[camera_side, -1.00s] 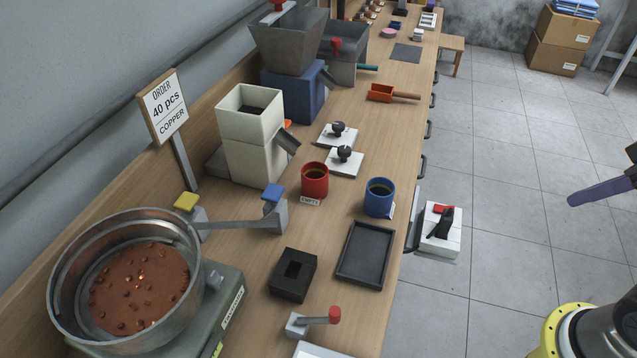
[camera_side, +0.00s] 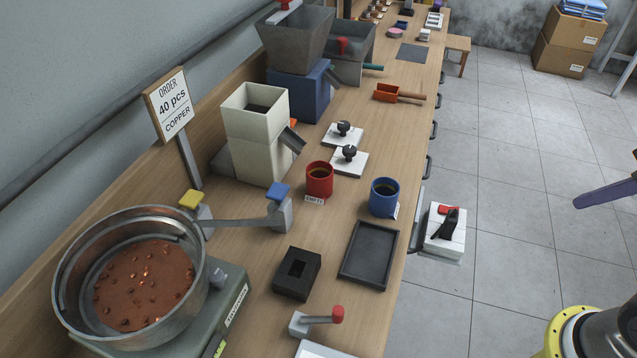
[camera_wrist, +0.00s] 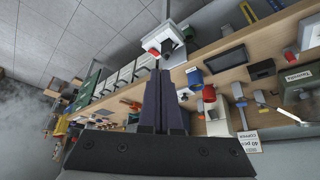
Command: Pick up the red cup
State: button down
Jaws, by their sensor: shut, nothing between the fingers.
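The red cup (camera_side: 319,182) stands upright on the wooden bench, with a dark opening and a small white label reading "EMPTY" at its base. It also shows in the wrist view (camera_wrist: 209,94), right of my fingers. My gripper (camera_wrist: 158,73) is shut and empty, its two dark fingers together. In the side view only a purple finger part (camera_side: 606,194) shows at the right edge, over the floor and well away from the cup. The rest of the gripper is out of frame there.
A blue cup (camera_side: 384,199) stands right of the red one. Behind them are white plates with black knobs (camera_side: 350,160) and a cream hopper box (camera_side: 255,130). A black tray (camera_side: 369,255), black block (camera_side: 296,273) and copper-filled bowl (camera_side: 145,284) are nearer. Open floor lies right.

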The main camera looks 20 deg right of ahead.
dwell(0.4)
jog(key=shift+c, duration=1.3)
grip_release()
